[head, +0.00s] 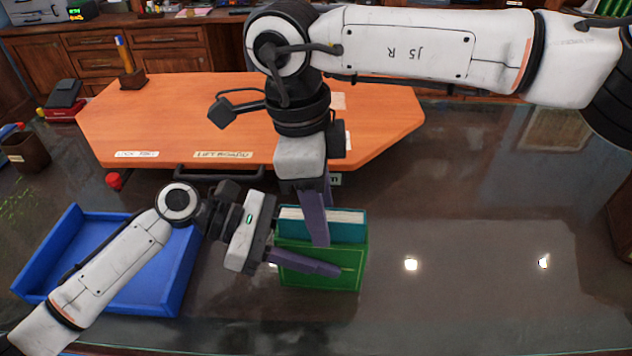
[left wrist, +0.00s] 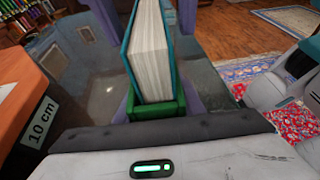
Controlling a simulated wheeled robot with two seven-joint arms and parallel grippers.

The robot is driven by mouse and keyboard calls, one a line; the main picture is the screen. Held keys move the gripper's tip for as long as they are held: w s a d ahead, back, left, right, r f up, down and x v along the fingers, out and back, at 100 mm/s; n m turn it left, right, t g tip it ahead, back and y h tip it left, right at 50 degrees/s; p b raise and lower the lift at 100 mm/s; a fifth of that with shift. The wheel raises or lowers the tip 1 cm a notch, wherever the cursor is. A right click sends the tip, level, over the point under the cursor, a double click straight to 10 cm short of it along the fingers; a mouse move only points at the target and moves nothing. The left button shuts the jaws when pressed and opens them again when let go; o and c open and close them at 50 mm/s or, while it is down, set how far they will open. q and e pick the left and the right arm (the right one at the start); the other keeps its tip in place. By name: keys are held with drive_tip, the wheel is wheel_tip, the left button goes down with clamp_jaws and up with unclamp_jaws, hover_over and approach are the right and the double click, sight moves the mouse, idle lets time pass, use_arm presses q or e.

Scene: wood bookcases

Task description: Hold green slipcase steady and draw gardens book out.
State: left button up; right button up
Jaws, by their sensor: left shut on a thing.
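The green slipcase (head: 322,268) stands upright on the dark glossy tabletop; its end also shows in the left wrist view (left wrist: 158,110). The teal gardens book (head: 345,231) stands in it, with its upper part and pale page edges (left wrist: 149,55) above the slipcase rim. My left gripper (head: 335,271) is shut on the slipcase from the left, one finger across its front face. My right gripper (head: 320,238) points down from above with its fingers at the book's two covers. One finger overlaps the front cover; whether they press on the book is unclear.
A blue open tray (head: 125,298) lies left of the slipcase, under my left arm. An orange board (head: 180,115) with labels and a dark handle lies behind. A pen stand (head: 132,78) is on its far left. The tabletop to the right is clear.

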drive_tip(key=shift+d+f, duration=0.1)
drive_tip(key=shift+f, duration=0.65)
clamp_jaws()
drive_tip(key=shift+r, duration=0.1)
drive_tip(key=shift+r, duration=4)
drive_tip(key=shift+r, duration=1.75)
drive_tip(key=shift+r, duration=0.1)
